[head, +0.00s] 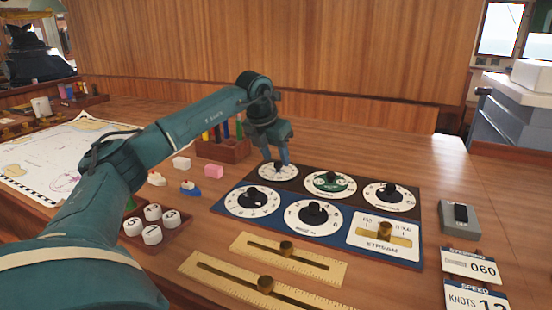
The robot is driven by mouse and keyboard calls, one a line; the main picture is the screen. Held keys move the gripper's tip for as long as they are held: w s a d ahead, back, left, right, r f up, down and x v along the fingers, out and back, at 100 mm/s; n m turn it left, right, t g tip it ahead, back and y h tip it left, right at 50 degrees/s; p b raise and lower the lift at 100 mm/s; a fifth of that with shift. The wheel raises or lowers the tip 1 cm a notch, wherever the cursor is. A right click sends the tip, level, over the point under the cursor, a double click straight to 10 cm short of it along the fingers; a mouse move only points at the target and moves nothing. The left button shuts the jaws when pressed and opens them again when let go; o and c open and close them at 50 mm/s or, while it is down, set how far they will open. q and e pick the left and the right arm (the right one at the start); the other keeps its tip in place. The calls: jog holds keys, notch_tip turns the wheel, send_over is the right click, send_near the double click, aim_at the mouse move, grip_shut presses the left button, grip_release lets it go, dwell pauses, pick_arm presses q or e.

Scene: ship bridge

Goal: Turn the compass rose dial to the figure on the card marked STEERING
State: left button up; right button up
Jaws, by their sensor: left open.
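The card marked STEERING (470,266) stands at the right and reads 060. A dial board (346,244) holds several round white dials with black knobs. The back row has a left dial (265,172), a middle dial with a green centre (330,183) and a right dial (391,200). The dial markings are too small to tell which is the compass rose. My left gripper (280,159) is open and points down at the back left dial, over its knob, partly hiding it. I cannot tell whether it touches the knob. My right gripper is out of view.
The board's front row has two more dials (252,211) (314,224) and a STREAM slider (383,230). Brass rulers (215,273) lie in front. A pen block (222,150) stands behind my left arm. A grey switch box (459,218) and a SPEED card (474,298) are at right.

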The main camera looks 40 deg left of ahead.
pick_arm(q)
jog(key=shift+w+f, duration=0.25)
jog(key=shift+f, duration=0.35)
jog(key=shift+c, duration=0.5)
grip_shut()
jog(key=shift+r+n, duration=0.1)
jog(key=shift+n, duration=0.2)
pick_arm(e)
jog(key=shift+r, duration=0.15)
